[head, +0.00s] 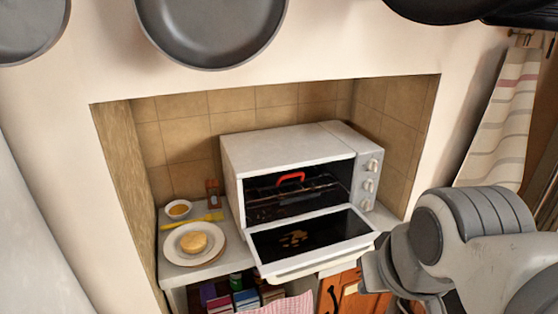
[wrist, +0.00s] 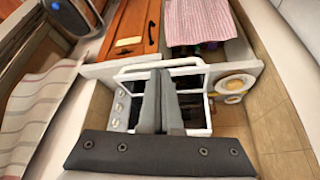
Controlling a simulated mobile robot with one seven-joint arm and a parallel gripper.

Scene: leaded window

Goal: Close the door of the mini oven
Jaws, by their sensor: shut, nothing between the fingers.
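The mini oven (head: 270,150) is a white box in a tiled alcove, with knobs on its right side. Its door (head: 312,232) is open, folded down in front, with a dark glass pane and a pale handle bar (head: 318,261) at its front edge. A rack and a red-handled item show inside. In the wrist view, the oven door (wrist: 190,68) lies beyond and under my gripper (wrist: 161,75). The gripper's two grey fingers are together with nothing between them, and they cover part of the door. In the head view, my arm is at lower right and the fingers cannot be made out.
A plate with a round bun (head: 194,243), a small bowl (head: 178,208) and a yellow utensil (head: 195,221) stand left of the oven. Alcove walls close in both sides. Pans (head: 210,30) hang above. Below are books (head: 245,298), a pink cloth (head: 285,305) and a wooden cabinet (head: 343,292).

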